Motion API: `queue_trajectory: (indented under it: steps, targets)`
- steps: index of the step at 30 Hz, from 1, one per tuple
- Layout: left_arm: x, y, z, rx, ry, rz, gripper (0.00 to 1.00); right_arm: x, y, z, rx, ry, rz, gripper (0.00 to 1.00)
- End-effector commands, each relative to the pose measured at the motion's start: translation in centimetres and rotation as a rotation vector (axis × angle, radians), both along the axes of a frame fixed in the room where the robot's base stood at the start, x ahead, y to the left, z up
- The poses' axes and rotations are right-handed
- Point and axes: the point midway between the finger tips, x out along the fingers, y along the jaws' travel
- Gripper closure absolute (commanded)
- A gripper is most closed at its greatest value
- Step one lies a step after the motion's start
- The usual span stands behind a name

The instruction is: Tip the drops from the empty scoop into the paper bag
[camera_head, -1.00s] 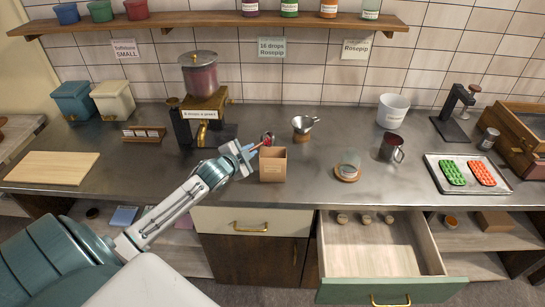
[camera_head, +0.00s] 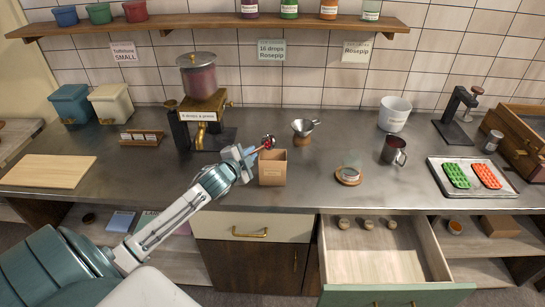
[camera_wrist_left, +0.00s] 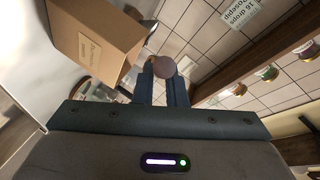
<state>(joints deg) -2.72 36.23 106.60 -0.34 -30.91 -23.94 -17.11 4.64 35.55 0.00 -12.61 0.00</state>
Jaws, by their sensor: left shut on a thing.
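The brown paper bag (camera_head: 271,174) stands upright and open on the counter near its front edge. My left gripper (camera_head: 250,154) is shut on the scoop (camera_head: 268,141), a small metal piece with some red, held by the bag's upper left rim. I cannot tell whether drops are in the scoop or how far it is tilted. In the left wrist view the bag (camera_wrist_left: 95,38) appears tilted at upper left. A round brownish end (camera_wrist_left: 162,67), likely of the scoop, shows between the fingers there. My right gripper is not in view.
The drop dispenser (camera_head: 202,100) stands behind my left gripper. An open drawer (camera_head: 380,250) juts out below.

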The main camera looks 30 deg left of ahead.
Motion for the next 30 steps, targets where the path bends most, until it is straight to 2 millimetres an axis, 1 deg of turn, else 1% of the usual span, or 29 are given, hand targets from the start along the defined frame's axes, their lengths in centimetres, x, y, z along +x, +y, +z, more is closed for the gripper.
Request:
queue_trajectory:
  steps: [9, 16, 24, 30]
  targets:
    - [0.0, -0.2, -0.2, 0.043, -0.009, -0.001, 1.0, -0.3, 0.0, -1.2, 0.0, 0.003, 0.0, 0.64]
    - [0.0, -0.3, 0.0, 0.074, -0.017, 0.0, 1.0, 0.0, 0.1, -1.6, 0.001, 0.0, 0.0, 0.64]
    - [-0.1, -0.4, -0.2, 0.109, -0.024, 0.0, 1.0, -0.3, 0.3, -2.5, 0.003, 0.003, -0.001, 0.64]
    - [-0.1, -0.5, -0.1, 0.136, -0.031, -0.001, 1.0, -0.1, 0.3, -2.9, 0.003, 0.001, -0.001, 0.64]
